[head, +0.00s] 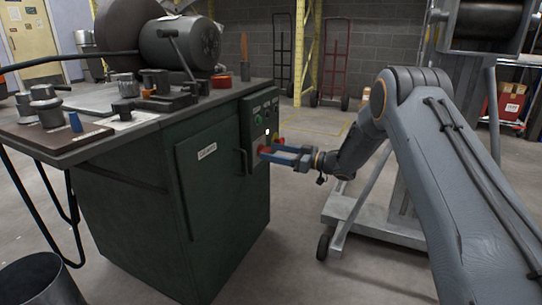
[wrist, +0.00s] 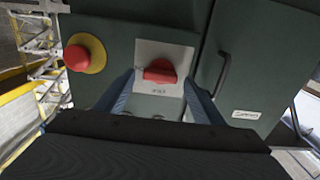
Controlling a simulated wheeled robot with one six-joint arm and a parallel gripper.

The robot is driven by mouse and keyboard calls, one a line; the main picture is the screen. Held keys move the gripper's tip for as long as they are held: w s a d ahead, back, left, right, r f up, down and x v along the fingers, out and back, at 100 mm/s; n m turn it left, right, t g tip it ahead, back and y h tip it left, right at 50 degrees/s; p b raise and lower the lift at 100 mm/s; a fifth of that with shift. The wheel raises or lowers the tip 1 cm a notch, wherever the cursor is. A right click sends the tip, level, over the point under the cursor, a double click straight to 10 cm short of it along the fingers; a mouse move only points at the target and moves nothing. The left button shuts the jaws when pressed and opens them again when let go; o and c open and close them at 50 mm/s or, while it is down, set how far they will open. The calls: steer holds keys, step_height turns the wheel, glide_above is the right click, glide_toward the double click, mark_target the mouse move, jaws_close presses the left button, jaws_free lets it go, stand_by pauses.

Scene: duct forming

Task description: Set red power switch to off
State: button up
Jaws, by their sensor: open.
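The red power switch (wrist: 160,71) is a rotary knob on a pale plate (wrist: 180,50) on the side of a green cabinet. In the wrist view its handle lies about level, left to right; the lettering is too small to read. My gripper (wrist: 163,85) is open, with one blue finger on each side of the knob and a gap visible around it. In the head view my gripper (head: 285,155) is at the cabinet's control side, and the switch (head: 266,150) shows only as a bit of red by the fingertips.
A red emergency button on a yellow ring (wrist: 85,53) is left of the switch in the wrist view. A door handle (wrist: 224,74) is to the right. The green cabinet (head: 130,200) carries a machine with a motor (head: 180,42). A wheeled stand (head: 375,215) is behind my arm.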

steer(key=shift+w+a, duration=0.2)
steer(key=shift+a, duration=0.4)
steer(key=c, duration=1)
steer(key=shift+c, duration=0.2)
